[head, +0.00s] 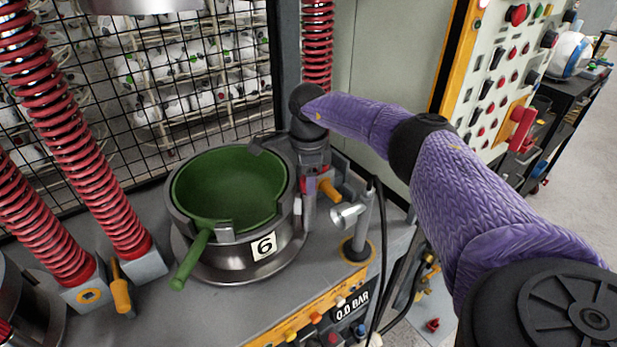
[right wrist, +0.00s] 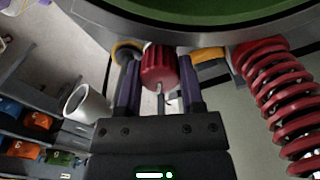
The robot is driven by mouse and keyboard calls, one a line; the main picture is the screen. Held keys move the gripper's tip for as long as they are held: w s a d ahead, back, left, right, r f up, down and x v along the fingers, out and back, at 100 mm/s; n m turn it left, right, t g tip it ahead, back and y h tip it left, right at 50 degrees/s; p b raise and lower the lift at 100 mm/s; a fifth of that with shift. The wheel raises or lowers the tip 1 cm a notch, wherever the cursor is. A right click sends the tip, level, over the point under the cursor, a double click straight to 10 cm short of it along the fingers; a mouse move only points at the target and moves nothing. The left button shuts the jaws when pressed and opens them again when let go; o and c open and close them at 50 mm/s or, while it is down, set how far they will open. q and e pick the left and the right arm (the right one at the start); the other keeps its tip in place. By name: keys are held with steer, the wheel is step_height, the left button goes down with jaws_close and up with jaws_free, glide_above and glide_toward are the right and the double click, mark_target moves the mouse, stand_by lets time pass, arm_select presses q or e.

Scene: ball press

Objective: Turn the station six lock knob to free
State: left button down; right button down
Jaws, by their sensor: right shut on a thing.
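The station six press bowl (head: 285,258) is a dark metal ring with a green lining and a white "6" label, in the middle of the head view. My right gripper (head: 311,190) points down at the right side of this bowl, partly hidden by its own wrist. In the right wrist view, the red ribbed lock knob (right wrist: 158,66) sits between the two purple-grey fingers of my right gripper (right wrist: 160,82), which are shut on it. The knob's lock marking is not readable. My left gripper is not in view.
A green handle (head: 191,259) sticks out of the bowl's front left. Close to my gripper are an orange handle (head: 331,190) and a whitish metal cup-shaped fitting (head: 347,216). Red coil springs (head: 85,140) stand at the left. A gauge panel (head: 352,309) is in front.

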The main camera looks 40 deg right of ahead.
steer(key=n, duration=0.3)
steer(key=shift+n, duration=0.3)
steer(key=shift+n+b, duration=0.35)
steer(key=shift+n, duration=1.45)
steer(key=shift+c, duration=1.1)
jaws_free()
